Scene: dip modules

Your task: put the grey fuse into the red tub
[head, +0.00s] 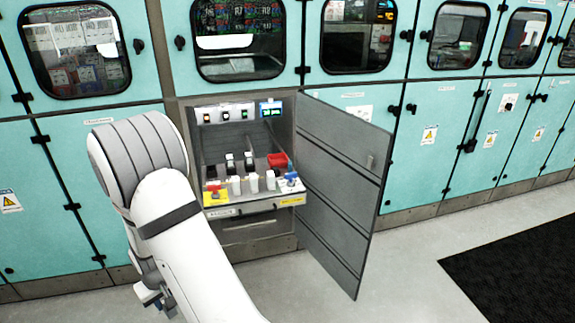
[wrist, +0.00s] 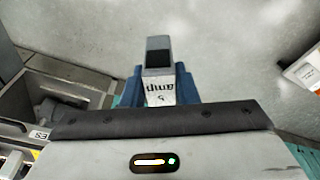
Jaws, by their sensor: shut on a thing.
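My gripper (wrist: 159,84) has its blue fingers shut on the grey fuse (wrist: 159,60), which has a dark end face and a white label with upside-down "amp" lettering. In the head view, my gripper (head: 151,297) shows low at the left, partly hidden by my arm, in front of the cabinets and away from the open one. The fuse cannot be made out clearly there. The red tub (head: 277,160) stands at the back right of the pulled-out shelf in the open cabinet. Its inside is too small to make out.
The shelf (head: 225,212) also carries several white and dark modules, a yellow box with a red button (head: 215,194) and a blue item (head: 291,179). The open grey door (head: 340,180) stands out at the shelf's right. The floor (head: 420,240) in front is clear.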

